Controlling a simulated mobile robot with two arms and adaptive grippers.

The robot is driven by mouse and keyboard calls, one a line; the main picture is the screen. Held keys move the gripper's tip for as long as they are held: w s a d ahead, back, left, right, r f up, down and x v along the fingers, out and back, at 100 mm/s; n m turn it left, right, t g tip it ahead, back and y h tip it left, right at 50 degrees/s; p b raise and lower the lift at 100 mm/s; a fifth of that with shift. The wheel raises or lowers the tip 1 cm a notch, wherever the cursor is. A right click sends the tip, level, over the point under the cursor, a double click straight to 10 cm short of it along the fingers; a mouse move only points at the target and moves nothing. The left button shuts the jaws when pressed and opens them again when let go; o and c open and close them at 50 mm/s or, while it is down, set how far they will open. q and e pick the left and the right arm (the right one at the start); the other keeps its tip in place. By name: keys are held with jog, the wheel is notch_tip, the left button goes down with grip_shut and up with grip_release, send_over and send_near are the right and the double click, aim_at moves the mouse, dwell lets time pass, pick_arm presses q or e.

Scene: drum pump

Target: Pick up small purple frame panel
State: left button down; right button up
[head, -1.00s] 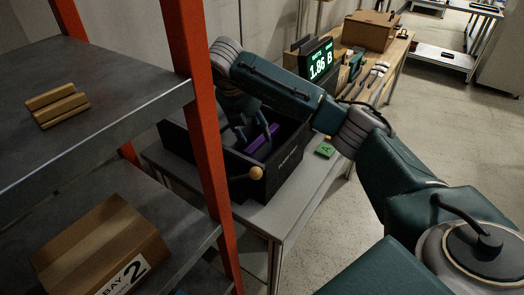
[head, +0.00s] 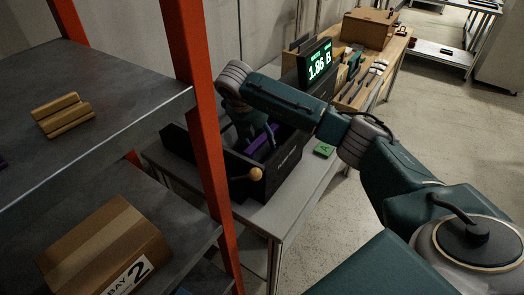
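The small purple frame panel (head: 261,139) is inside the black crate (head: 285,166), partly hidden by my gripper and the crate wall. The arm from the right reaches over the crate, and my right gripper (head: 256,138) points down into it. Its fingers look apart, one on each side of the panel's visible part. Whether they touch the panel is too small and dark to tell. My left gripper is not in view.
The crate stands on a grey table (head: 260,219), with a round yellowish knob (head: 255,174) at its near side. A green block (head: 323,150) lies beside it. A red shelf post (head: 200,130) rises close left. The shelf holds wooden blocks (head: 63,115) and a cardboard box (head: 105,250).

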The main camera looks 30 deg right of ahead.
jog(key=shift+f, duration=0.2)
jog(key=shift+c, duration=0.5)
grip_shut()
